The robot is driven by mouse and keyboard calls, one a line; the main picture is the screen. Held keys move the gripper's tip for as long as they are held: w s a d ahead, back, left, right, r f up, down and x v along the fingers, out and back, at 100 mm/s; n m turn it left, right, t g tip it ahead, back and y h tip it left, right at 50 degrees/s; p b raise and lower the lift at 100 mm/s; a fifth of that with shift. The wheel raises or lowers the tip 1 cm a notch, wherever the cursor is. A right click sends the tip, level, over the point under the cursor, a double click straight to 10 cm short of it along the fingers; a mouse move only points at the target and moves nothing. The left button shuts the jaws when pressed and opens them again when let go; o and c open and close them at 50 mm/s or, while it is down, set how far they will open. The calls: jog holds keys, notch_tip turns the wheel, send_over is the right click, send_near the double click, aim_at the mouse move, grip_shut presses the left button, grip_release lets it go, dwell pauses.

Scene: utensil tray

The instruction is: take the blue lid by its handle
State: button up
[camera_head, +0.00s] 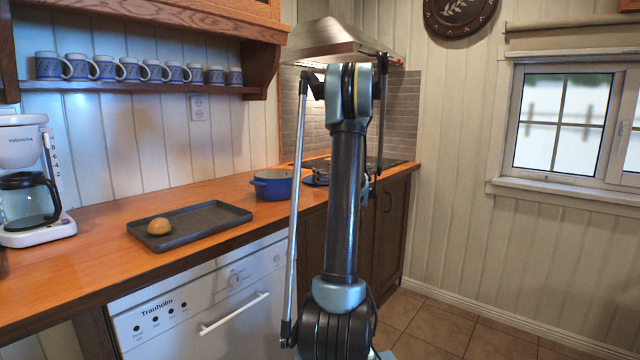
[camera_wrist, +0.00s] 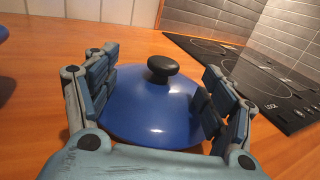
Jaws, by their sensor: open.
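The blue lid (camera_wrist: 150,110) lies on the wooden counter in the wrist view, with a round black knob handle (camera_wrist: 162,68) on top. My gripper (camera_wrist: 157,92) is open, with one finger on each side of the lid. The knob stands between the fingers but a little beyond their tips, and I see no contact with it. In the head view only a small part of the lid (camera_head: 315,180) shows beside my arm, which hides the rest and my gripper.
A blue pot (camera_head: 272,186) stands on the counter left of the lid. A dark tray (camera_head: 190,226) with a round brown bun (camera_head: 159,226) lies farther left. A black cooktop (camera_wrist: 250,75) is to the right in the wrist view. A coffee maker (camera_head: 30,180) stands at far left.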

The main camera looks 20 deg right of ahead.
jog(key=x, duration=0.5)
jog(key=shift+d+f, duration=0.1)
jog(key=shift+d, duration=0.1)
jog(key=shift+s, duration=0.2)
grip_shut()
